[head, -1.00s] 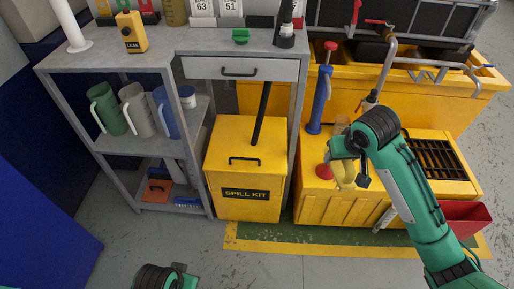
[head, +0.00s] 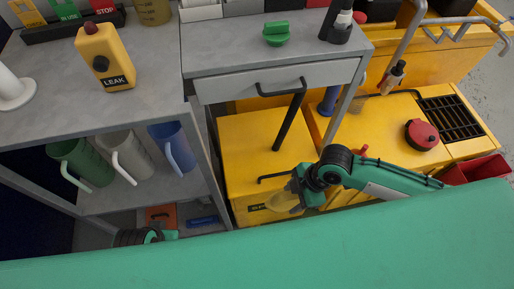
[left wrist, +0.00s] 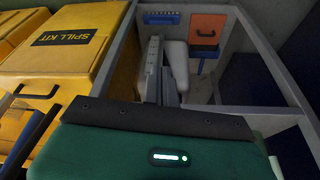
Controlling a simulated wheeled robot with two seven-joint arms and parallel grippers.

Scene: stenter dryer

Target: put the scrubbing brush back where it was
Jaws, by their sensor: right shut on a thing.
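My right gripper (head: 296,196) is shut on a pale yellow thing (head: 283,202), partly hidden, in front of the spill kit box. I cannot tell from its shape whether it is the scrubbing brush. A blue brush-like thing (head: 201,221) lies on the low shelf, beside an orange dustpan-like thing (head: 160,215); both also show in the left wrist view, the blue one (left wrist: 161,17) and the orange one (left wrist: 206,31). My left gripper (head: 145,236) is low by the shelf, mostly hidden by my arm. Its jaw opening is not clear.
The yellow spill kit box (head: 240,140) stands between the grey shelf unit and the yellow bunded pallet (head: 385,125). The drawer (head: 275,80) above it is closed. Jugs (head: 122,158) stand on the middle shelf. A red bin (head: 478,170) is at the right.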

